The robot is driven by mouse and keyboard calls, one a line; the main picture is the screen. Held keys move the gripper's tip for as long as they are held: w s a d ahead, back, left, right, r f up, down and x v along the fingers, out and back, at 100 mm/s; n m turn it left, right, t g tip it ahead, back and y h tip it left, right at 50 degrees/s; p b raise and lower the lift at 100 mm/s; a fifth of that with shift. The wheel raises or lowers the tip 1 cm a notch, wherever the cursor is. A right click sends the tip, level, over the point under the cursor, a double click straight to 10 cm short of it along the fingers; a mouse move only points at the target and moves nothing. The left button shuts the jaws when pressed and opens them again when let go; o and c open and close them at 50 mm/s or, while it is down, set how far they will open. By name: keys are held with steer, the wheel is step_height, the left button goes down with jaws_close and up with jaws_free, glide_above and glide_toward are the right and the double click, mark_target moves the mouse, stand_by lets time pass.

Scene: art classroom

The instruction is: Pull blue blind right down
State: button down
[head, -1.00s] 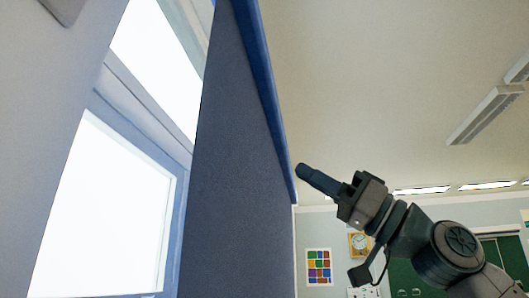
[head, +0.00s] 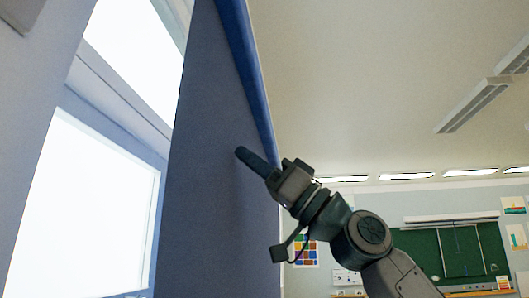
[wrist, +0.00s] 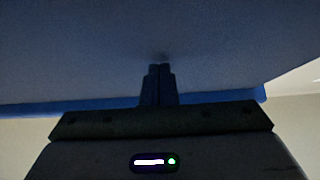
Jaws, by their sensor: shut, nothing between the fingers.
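The blue blind (head: 205,150) hangs beside the bright window in the head view, a dark blue sheet with a brighter blue bar (head: 246,70) along its right edge. My gripper (head: 241,153) is shut and empty, its fingertips pointing at the blind and overlapping it in the picture. In the wrist view the blind (wrist: 80,50) fills the upper part, with a lighter blue edge strip (wrist: 90,108) behind the gripper body. There the shut fingers (wrist: 160,68) reach to the blind's surface and seem to touch or nearly touch it; I cannot tell which.
A bright window (head: 85,205) with a pale frame stands left of the blind. A green chalkboard (head: 465,252), wall pictures and ceiling lamps (head: 475,107) are far off at the right. The room right of the blind looks open.

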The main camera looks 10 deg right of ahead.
steer(key=shift+a+f, duration=0.15)
steer(key=shift+f, duration=0.55)
steer(key=shift+a+f, duration=0.15)
steer(key=shift+f, duration=0.5)
steer(key=shift+f, duration=0.1)
